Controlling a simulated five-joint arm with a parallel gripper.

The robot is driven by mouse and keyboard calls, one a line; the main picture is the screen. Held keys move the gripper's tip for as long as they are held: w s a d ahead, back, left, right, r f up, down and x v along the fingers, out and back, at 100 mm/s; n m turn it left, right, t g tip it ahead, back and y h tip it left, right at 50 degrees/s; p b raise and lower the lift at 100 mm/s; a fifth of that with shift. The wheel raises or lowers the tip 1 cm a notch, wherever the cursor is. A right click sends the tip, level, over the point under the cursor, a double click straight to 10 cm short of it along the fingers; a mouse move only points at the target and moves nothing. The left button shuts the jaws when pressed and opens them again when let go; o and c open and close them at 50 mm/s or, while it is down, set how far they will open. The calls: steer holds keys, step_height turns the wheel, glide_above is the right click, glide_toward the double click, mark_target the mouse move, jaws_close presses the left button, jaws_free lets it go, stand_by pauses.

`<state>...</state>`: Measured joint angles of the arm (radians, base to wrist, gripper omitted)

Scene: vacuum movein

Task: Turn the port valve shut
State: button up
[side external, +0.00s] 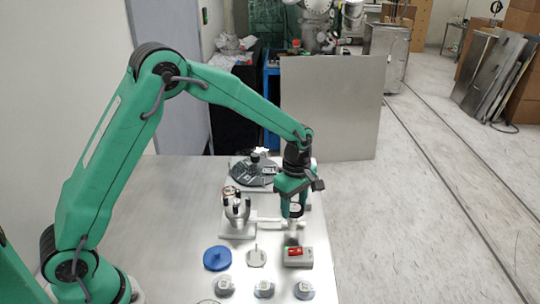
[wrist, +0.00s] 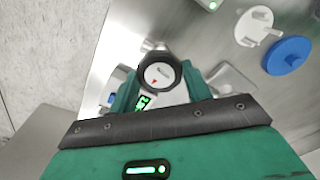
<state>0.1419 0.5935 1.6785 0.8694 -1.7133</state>
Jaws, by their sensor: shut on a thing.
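The port valve's knob (wrist: 158,75) is dark and many-sided, with a white round face and a small red pointer aimed to the lower left in the wrist view. My gripper (wrist: 160,90) is shut on this knob, one green finger on each side. In the side external view my gripper (side external: 296,208) points down over the valve, at the right end of a pale pipe (side external: 268,222) from the metal chamber (side external: 236,208). The fingers hide much of the valve there. A small green-lit readout (wrist: 143,102) shows just below the knob in the wrist view.
A blue disc (side external: 217,258) and a pale grey disc with an upright tab (side external: 257,257) lie in front of the chamber. A grey box with a red display (side external: 298,256) stands close to my gripper. Several small round pieces line the front. A dark round plate (side external: 253,173) is behind.

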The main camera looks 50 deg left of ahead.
steer(key=m, duration=0.4)
steer(key=shift+r, duration=0.1)
steer(key=m, duration=0.4)
steer(key=shift+m, duration=0.3)
steer(key=m, duration=0.4)
steer(key=shift+m, duration=0.3)
steer(key=m, duration=1.2)
steer(key=shift+m, duration=0.3)
steer(key=m, duration=0.3)
steer(key=shift+d+m, duration=0.1)
steer(key=shift+m, duration=2.4)
